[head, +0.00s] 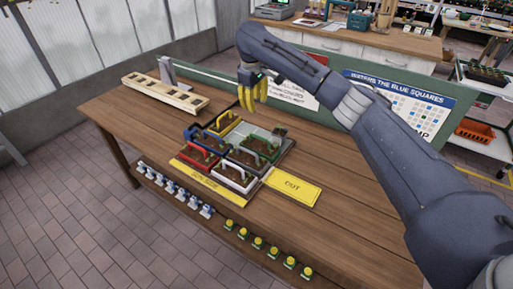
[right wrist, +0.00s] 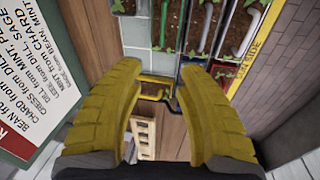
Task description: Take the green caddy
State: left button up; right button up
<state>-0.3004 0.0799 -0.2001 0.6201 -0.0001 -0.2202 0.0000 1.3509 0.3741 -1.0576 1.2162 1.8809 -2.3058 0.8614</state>
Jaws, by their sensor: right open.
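The green caddy (head: 262,149) sits with other caddies on the tray in the middle of the wooden table. Dark soil and a raised handle show in it. My right gripper (head: 253,93) has yellow fingers and hangs above the far side of the tray, apart from the caddies. In the right wrist view its fingers (right wrist: 158,110) are spread with nothing between them. My left gripper is not in view.
Blue (head: 196,131), red (head: 206,158), yellow (head: 225,123) and white (head: 235,180) caddies crowd the tray. A yellow OUT mat (head: 292,188) lies right of it. A wooden rack (head: 165,94) stands at the back left. A green board (head: 325,98) edges the table's back.

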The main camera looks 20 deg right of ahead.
jog(key=f, duration=0.1)
send_near(259, 137)
jog(key=shift+n+h, duration=0.3)
jog(key=x, duration=0.5)
jog(key=shift+w+a+f, duration=0.1)
jog(key=shift+w+a, duration=0.1)
jog(key=shift+a, duration=0.2)
jog(key=shift+x, duration=2.75)
jog(key=shift+d, duration=0.15)
jog(key=shift+c, duration=0.3)
grip_shut()
